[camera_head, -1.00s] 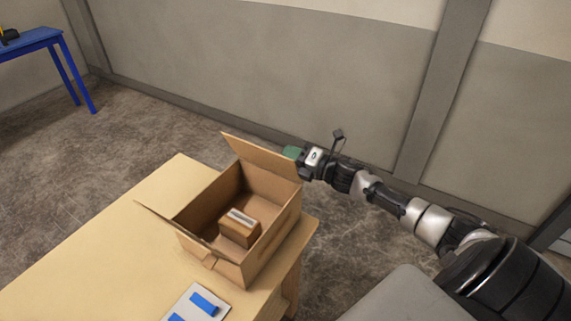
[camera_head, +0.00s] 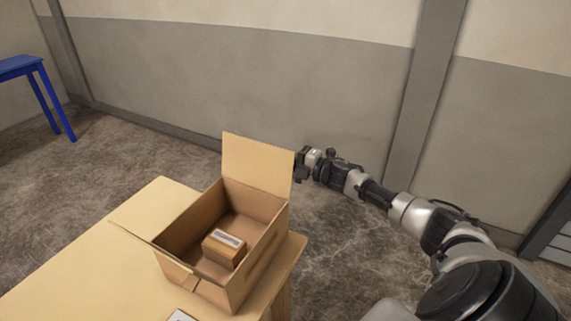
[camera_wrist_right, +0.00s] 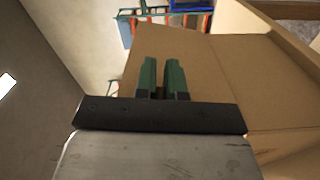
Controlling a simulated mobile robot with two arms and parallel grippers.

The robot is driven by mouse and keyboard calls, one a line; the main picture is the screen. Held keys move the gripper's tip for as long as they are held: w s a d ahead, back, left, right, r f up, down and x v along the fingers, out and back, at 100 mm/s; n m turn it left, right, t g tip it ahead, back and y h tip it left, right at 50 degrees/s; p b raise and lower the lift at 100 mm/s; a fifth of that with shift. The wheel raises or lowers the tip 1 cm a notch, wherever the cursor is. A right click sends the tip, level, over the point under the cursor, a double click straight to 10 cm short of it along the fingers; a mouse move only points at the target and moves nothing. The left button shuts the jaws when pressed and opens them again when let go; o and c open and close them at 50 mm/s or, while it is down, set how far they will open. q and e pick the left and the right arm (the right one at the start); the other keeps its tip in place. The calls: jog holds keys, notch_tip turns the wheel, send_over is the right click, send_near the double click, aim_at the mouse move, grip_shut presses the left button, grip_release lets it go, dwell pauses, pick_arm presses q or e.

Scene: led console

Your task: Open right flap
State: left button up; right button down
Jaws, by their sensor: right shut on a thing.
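The open cardboard box (camera_head: 262,262) stands on the wooden table's right end. Its far flap (camera_head: 257,165) stands up with its broad inner face showing; it also fills much of the right wrist view (camera_wrist_right: 205,70). My right gripper (camera_head: 299,165) is at this flap's right edge, its fingertips hidden there in the head view. In the right wrist view its green fingers (camera_wrist_right: 162,80) are close together against the cardboard, shut on the flap. Another flap (camera_head: 140,230) sticks outward at the box's left. My left gripper is not in view.
A small brown carton (camera_head: 223,248) with a pale label lies inside the box. The table (camera_head: 100,265) is bare left of the box. A grey wall (camera_head: 330,90) stands behind, and a blue table (camera_head: 38,90) is at the far left.

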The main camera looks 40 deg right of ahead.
jog(key=shift+d+f, duration=0.25)
jog(key=c, duration=1.2)
grip_release()
jog(key=shift+w+d+f, duration=0.1)
jog(key=shift+d, duration=0.05)
jog(key=shift+c, duration=0.2)
jog(key=shift+s, duration=0.4)
jog(key=b+v, duration=0.2)
jog(key=v, duration=0.8)
jog(key=shift+d, duration=0.1)
